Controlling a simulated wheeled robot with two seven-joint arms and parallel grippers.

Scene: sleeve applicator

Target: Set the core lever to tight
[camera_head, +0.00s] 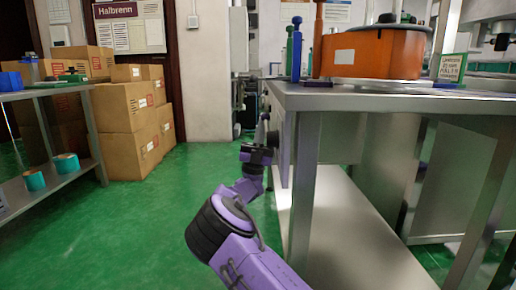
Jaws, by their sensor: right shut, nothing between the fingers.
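An orange housing (385,52) with a pale label stands on the metal table (400,100) at the upper right. It may be the sleeve applicator. My left gripper is not in view.
A metal shelf (60,90) with teal rolls (66,166) is at the left. Cardboard boxes (128,120) are stacked behind it. A small green-edged sign (451,68) stands on the table at the right. The green floor (150,215) between shelf and table is clear.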

